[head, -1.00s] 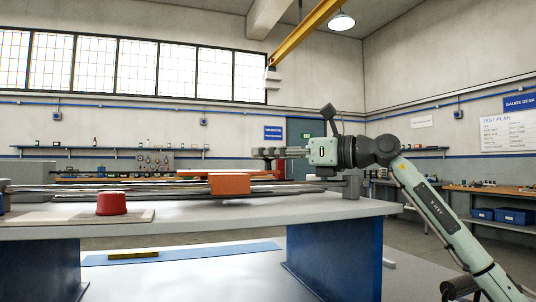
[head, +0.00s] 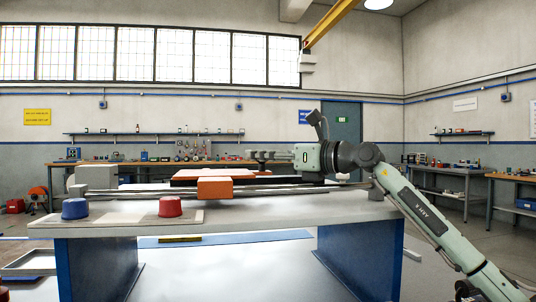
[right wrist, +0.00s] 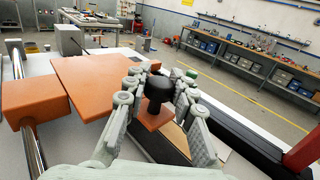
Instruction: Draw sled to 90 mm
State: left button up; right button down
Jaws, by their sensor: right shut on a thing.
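The sled is an orange block (head: 215,188) on two steel rails, with a flat orange plate (head: 195,177) behind it. In the right wrist view the block (right wrist: 30,95) and plate (right wrist: 105,82) show at the left. My right gripper (head: 262,157) reaches in from the right above the rails. In the right wrist view its fingers (right wrist: 158,95) close around a black knob (right wrist: 157,86) that stands on a small orange tab (right wrist: 153,116). The knob is hidden in the head view. My left gripper is not in view. No scale can be read.
A blue button (head: 75,208) and a red button (head: 170,206) sit on the table's (head: 300,212) front left. A grey end block (head: 381,188) stands at the right rail end. A yellow bar (head: 180,239) lies on a blue strip below.

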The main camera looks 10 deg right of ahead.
jog(key=c, duration=1.2)
grip_release()
jog(key=shift+s+d, duration=0.1)
jog(key=shift+d, duration=0.05)
jog(key=v, duration=1.1)
jog(key=shift+s+d, duration=0.25)
jog(key=shift+s, duration=0.05)
